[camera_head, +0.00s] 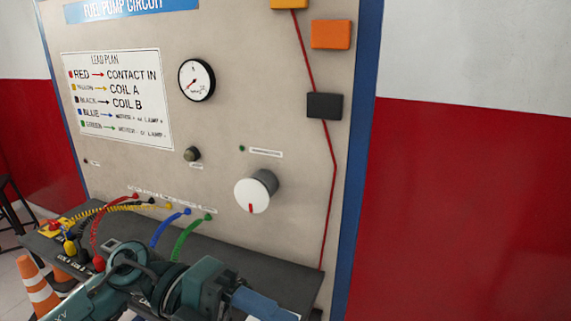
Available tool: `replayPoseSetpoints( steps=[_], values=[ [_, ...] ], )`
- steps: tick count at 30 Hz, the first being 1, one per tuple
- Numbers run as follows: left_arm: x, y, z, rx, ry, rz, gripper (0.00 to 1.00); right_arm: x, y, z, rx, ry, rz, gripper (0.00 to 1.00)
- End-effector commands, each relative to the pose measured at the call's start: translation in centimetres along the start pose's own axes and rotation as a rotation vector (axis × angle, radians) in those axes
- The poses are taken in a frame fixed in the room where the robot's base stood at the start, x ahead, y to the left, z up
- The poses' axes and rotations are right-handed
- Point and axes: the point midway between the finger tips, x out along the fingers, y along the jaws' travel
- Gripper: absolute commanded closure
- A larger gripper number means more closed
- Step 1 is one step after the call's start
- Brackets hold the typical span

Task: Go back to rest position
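My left arm comes in from the lower left and lies low across the front of the dark shelf. Its teal links end in my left gripper (262,304), partly cut off by the bottom edge. I cannot tell whether its fingers are open or shut, and no held object shows. My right gripper is not in view.
The fuel pump circuit panel (225,120) stands behind the shelf (285,267). It carries a gauge (196,79), a white knob (253,194) and coloured leads; the blue lead (164,227) and green lead (187,236) arch close behind my arm. A traffic cone (36,287) stands lower left.

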Motion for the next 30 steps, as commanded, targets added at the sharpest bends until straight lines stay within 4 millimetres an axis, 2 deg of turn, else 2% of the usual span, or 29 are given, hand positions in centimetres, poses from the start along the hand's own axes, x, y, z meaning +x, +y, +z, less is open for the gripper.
replayPoseSetpoints(
  steps=[1, 2, 4, 6, 8, 11, 12, 14, 15, 18, 21, 25, 27, 30],
  values=[
    [0.7, -0.9, 0.5, -0.041, -0.017, -0.185, 0.42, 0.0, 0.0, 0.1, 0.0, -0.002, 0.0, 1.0],
    [0.7, -1.6, 0.9, -0.063, -0.041, -0.292, 0.42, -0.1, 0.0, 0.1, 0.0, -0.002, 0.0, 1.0],
    [0.0, -2.6, 2.5, -0.135, -0.122, -0.532, 0.42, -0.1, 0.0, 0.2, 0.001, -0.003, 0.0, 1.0],
    [-1.6, -2.3, 4.5, -0.233, -0.236, -0.749, 0.42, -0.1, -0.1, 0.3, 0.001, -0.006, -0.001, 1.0],
    [-3.3, -0.9, 6.4, -0.338, -0.356, -0.914, 0.42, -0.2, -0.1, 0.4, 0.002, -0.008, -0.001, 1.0],
    [-6.3, 4.2, 9.2, -0.557, -0.593, -1.133, 0.42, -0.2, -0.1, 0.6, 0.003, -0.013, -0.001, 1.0],
    [-7.3, 7.0, 10.0, -0.658, -0.696, -1.197, 0.42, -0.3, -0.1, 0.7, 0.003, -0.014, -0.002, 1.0],
    [-8.3, 11.5, 10.4, -0.805, -0.837, -1.262, 0.42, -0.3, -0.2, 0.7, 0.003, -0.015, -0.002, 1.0],
    [-8.7, 14.5, 10.4, -0.9, -0.923, -1.287, 0.42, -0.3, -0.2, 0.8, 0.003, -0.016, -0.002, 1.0],
    [-8.9, 21.3, 9.3, -1.118, -1.103, -1.309, 0.42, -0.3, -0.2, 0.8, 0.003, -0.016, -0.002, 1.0],
    [-8.2, 27.1, 7.2, -1.316, -1.24, -1.293, 0.42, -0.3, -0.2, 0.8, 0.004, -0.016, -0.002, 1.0],
    [-6.9, 32.7, 4.2, -1.523, -1.362, -1.247, 0.42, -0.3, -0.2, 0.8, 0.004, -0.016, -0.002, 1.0],
    [-6.3, 34.6, 2.9, -1.601, -1.402, -1.222, 0.42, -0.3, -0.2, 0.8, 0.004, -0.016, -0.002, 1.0],
    [-5.7, 36.1, 1.8, -1.666, -1.432, -1.2, 0.42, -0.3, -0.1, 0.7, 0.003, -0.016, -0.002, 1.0]
  ],
)
